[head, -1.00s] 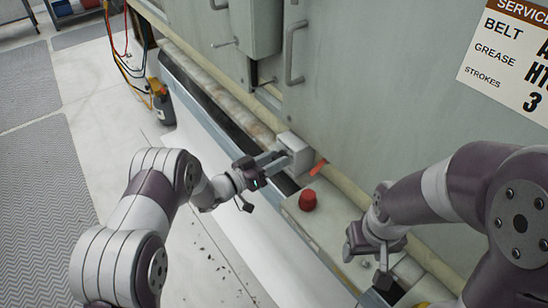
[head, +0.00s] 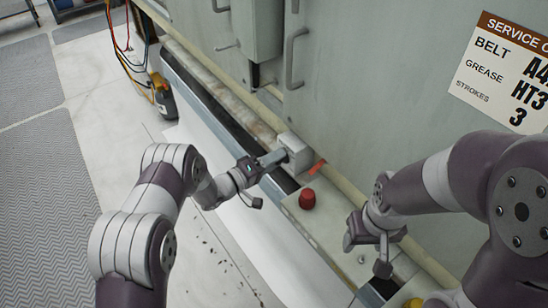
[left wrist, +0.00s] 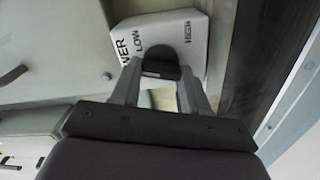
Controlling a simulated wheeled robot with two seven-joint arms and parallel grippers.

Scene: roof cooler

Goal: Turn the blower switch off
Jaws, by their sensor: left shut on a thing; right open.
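The blower switch is a pale grey box (head: 294,153) on the ledge of the green-grey cabinet, near the middle of the head view. In the left wrist view its white face (left wrist: 170,35) carries the words LOW and HIGH and part of a longer word ending in WER. A dark knob (left wrist: 161,62) sticks out of this face. My left gripper (head: 280,156) is at the box, shut on the knob, with a finger on each side of it. My right gripper (head: 366,240) is open and empty, above the ledge at the right.
A red button (head: 307,199) stands on the ledge close to the switch box. Cabinet handles (head: 292,58) stick out behind. A service sign (head: 505,75) is on the cabinet at the upper right.

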